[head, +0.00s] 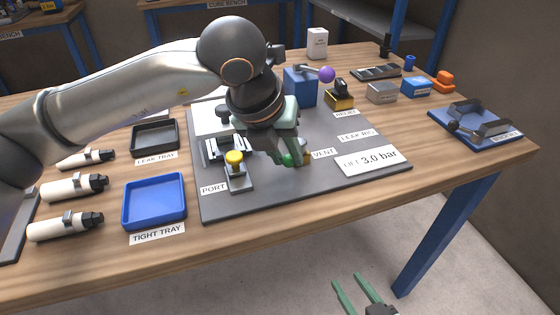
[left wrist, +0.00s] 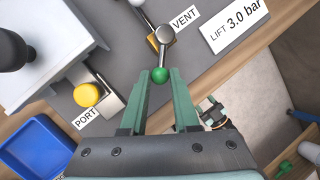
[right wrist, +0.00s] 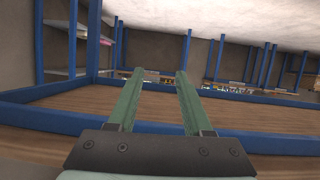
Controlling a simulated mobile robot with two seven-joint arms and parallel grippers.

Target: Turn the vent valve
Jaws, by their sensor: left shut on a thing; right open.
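The vent valve (left wrist: 162,36) has a brass body, a grey hub and a lever ending in a green ball knob (left wrist: 160,75), beside the VENT label. In the head view the green knob (head: 290,159) shows partly behind my left gripper (head: 287,155). My left gripper (left wrist: 160,75) has its two green fingers on either side of the knob and is shut on it. In the head view my left wrist hides part of the rig. My right gripper (head: 362,292) is open and empty, below the table's front edge. In the right wrist view its fingers (right wrist: 154,75) stand apart with nothing between.
The yellow-capped port (head: 234,162) is left of the valve. A blue block (head: 300,87) and purple ball knob (head: 326,74) are behind. The blue tray (head: 155,201), dark tray (head: 155,136) and several white cylinders (head: 72,187) lie left. A blue holder (head: 478,128) sits right.

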